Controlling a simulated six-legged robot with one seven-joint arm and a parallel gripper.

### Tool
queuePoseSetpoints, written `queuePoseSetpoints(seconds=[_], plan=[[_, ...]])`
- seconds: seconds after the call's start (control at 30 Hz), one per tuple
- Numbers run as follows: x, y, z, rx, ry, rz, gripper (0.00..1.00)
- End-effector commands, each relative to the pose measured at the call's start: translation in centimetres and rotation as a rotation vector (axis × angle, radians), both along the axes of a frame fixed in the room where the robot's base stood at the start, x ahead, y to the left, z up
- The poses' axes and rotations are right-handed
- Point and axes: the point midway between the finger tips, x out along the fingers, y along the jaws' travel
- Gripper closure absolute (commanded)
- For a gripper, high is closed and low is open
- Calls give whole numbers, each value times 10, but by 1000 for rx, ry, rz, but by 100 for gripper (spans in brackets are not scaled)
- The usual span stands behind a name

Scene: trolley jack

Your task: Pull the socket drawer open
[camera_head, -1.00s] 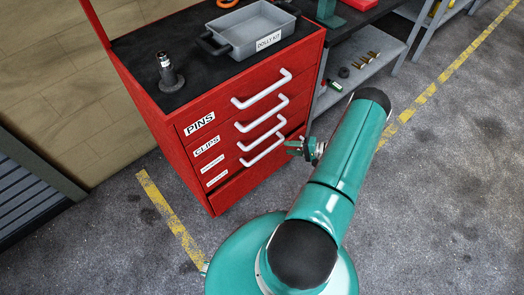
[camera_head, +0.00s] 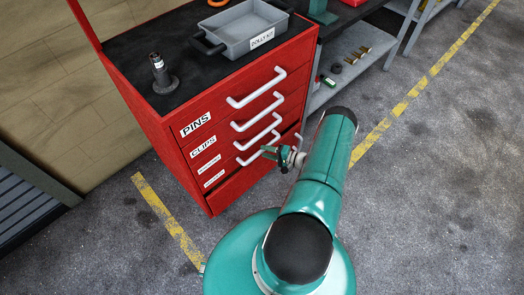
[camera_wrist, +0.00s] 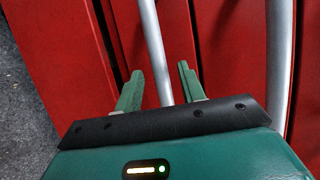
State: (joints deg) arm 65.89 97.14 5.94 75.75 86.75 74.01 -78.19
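The red cabinet (camera_head: 180,150) has a stack of drawers with white bar handles. The upper labels read PINS (camera_head: 195,125) and CLIPS (camera_head: 203,147); the two lower labels (camera_head: 210,165) are too small to read, so I cannot tell which names sockets. The drawers look shut. My gripper (camera_head: 270,153) is at the front of the lower drawers, partly covering the handles there. In the wrist view my gripper (camera_wrist: 160,88) is open, with one finger on each side of a grey handle bar (camera_wrist: 153,45). Contact with the bar cannot be made out. Another handle (camera_wrist: 280,60) runs to the right.
A grey DOLLY KIT tray (camera_head: 245,30) and a dark upright post (camera_head: 160,72) stand on the cabinet top. A grey shelf (camera_head: 345,70) with small parts stands to the right. The floor in front is clear, with yellow lines (camera_head: 400,108).

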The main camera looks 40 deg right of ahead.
Motion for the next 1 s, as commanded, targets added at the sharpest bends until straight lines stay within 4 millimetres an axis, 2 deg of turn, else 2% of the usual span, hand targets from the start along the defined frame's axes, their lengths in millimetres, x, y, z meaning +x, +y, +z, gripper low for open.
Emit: queuePoseSetpoints(seconds=[0.1, 0.2, 0.5, 0.57, 0.7, 0.73, 1.0], plan=[[16, 8, -3, 0, 0, 2, 60], [23, 10, -4, 0, -1, 0, 60], [25, 11, -4, 0, 0, -1, 60], [25, 11, -4, 0, 0, -1, 70], [25, 11, -5, 0, 0, -1, 98], [25, 11, -5, 1, 0, -1, 100], [22, 11, -5, 1, 0, -1, 100]])
